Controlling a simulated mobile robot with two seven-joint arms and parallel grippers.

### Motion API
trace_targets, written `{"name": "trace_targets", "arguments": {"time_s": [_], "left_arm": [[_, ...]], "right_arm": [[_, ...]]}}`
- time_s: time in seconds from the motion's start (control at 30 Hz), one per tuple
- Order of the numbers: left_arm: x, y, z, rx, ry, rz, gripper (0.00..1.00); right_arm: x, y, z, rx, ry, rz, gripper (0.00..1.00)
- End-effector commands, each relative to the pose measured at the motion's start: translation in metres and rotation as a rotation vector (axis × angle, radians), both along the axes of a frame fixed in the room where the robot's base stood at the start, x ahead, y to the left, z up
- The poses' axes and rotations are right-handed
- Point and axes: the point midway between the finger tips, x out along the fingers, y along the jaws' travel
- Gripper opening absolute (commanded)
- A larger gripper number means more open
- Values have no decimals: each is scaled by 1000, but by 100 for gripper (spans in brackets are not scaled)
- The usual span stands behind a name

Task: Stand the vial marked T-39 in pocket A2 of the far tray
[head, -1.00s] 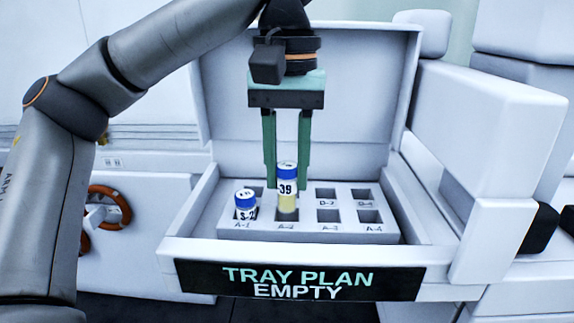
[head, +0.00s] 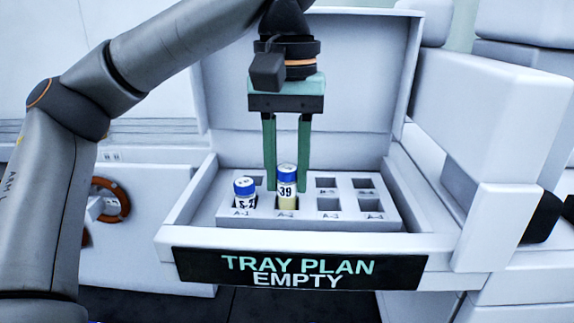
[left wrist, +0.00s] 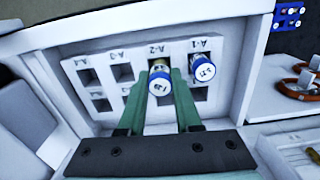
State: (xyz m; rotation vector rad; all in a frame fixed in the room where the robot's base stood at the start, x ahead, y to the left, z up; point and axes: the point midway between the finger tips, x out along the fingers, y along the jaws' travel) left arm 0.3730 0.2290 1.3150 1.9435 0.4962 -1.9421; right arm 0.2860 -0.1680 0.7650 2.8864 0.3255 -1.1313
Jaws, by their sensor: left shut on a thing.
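The vial marked 39 (head: 287,188) has a blue cap and a pale yellow lower body. It stands upright in pocket A-2 of the grey tray (head: 310,226), its lower end hidden in the pocket. In the left wrist view its blue cap (left wrist: 159,83) shows at the A-2 label. My left gripper (head: 286,189) points straight down with its green fingers on either side of the vial, shut on it. I cannot tell whether the vial touches the pocket floor. My right gripper is not in view.
A second blue-capped vial (head: 244,194), marked S-2 and a partly hidden character, stands in pocket A-1, just left. The pockets to the right look empty. The tray sits in a white open case with a raised lid (head: 310,75) behind. A sign (head: 300,273) reads "TRAY PLAN EMPTY".

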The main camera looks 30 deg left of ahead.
Motion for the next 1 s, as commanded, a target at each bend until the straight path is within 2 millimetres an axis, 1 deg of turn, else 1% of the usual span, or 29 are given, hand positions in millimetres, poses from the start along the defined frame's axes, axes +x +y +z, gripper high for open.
{"name": "trace_targets", "arguments": {"time_s": [0.1, 0.5, 0.83, 1.0], "left_arm": [[0, 0, -4, 0, 0, 0, 0], [0, 0, -5, 0, 0, 0, 0], [0, 0, -16, 0, 1, -1, 0], [0, 0, -17, 0, 0, 0, 0]], "right_arm": [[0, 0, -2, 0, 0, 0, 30], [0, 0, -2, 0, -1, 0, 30], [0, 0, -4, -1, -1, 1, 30], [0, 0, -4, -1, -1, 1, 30]]}}
